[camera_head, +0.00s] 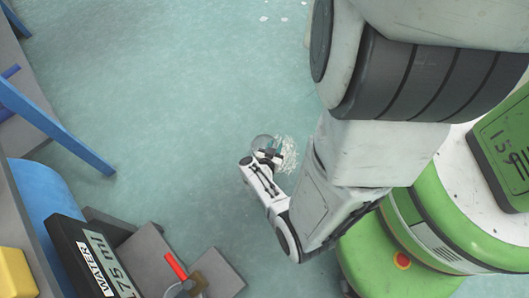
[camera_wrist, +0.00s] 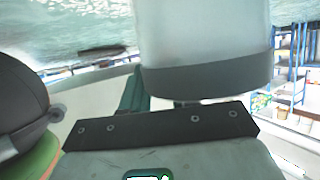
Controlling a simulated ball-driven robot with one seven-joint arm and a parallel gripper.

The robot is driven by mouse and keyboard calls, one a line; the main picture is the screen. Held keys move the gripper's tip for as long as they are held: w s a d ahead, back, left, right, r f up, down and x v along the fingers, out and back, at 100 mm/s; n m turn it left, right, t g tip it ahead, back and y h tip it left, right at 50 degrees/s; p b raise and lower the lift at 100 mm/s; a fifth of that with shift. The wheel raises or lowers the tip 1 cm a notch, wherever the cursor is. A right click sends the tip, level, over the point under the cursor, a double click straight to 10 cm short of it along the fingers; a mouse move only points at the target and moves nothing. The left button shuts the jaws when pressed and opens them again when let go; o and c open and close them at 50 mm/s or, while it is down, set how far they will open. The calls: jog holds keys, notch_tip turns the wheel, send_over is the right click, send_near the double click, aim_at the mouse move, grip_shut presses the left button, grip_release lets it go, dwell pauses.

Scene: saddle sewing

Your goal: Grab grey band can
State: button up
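My gripper (camera_head: 266,156) is low over the floor near the middle of the head view, at the end of my white arm. A small round, pale grey, partly see-through thing (camera_head: 262,142) shows at its tip; I cannot tell what it is or whether the fingers hold it. In the wrist view a large white cylinder with a dark grey band (camera_wrist: 205,75) around its lower end fills the top middle. It matches a grey band can, but I cannot tell whether it is the can or part of me. The fingertips are not clear in either view.
A blue bar (camera_head: 55,128) juts in from the left. A black box marked WATER (camera_head: 88,255), a yellow block (camera_head: 15,272) and a red-handled tool (camera_head: 178,270) are at lower left. Pale specks (camera_head: 289,153) lie beside my gripper. The floor (camera_head: 170,90) is mostly clear.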

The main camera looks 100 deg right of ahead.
grip_shut()
jog(key=shift+r, duration=0.1)
dwell(0.3)
